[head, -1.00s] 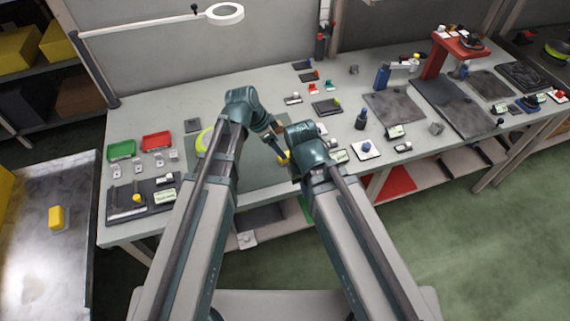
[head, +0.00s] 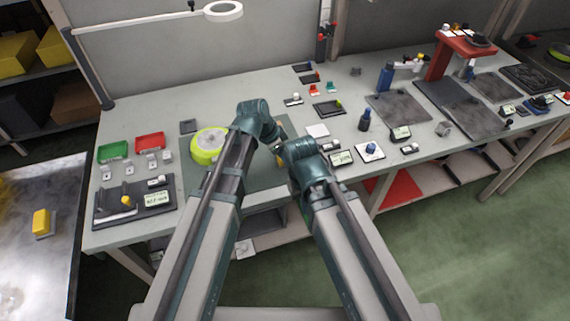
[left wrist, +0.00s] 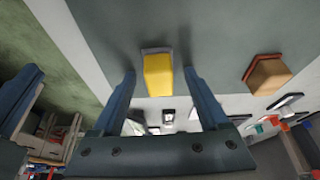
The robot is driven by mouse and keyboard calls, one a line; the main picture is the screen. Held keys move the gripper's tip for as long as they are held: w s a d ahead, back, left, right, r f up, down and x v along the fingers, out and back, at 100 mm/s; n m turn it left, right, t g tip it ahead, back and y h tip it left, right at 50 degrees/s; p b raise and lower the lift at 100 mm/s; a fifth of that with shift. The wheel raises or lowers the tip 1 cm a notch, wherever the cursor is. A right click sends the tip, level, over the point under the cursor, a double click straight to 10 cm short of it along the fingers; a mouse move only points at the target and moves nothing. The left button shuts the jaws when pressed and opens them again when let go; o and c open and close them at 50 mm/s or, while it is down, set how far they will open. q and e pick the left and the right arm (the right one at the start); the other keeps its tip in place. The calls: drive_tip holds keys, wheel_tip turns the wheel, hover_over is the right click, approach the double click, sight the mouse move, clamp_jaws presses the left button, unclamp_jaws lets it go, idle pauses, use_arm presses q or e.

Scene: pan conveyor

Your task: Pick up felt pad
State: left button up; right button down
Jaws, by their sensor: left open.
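I cannot tell for sure which thing is the felt pad. In the left wrist view a yellow block (left wrist: 158,75) with a grey edge lies on the dark grey mat (left wrist: 110,35), ahead of and between the fingertips of my left gripper (left wrist: 159,75). The gripper is open, with a gap on both sides of the block. A brown six-sided piece with a red rim (left wrist: 268,75) lies to the right, outside the fingers. In the head view my left gripper (head: 275,148) reaches over the mat's right part and is mostly covered. My right gripper is hidden behind its own arm.
A lime round thing (head: 208,146) stands on the mat's left. Green (head: 113,151) and red (head: 150,142) trays stand further left. A white square (head: 317,130), a dark bottle (head: 364,121) and several small items lie right of the arms.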

use_arm(q)
clamp_jaws()
idle(0.3)
drive_tip(key=shift+r, duration=0.15)
wheel_tip(320, 180, up, 10)
drive_tip(key=p, duration=1)
drive_tip(key=c, duration=0.7)
unclamp_jaws()
drive_tip(key=shift+c, duration=0.2)
clamp_jaws()
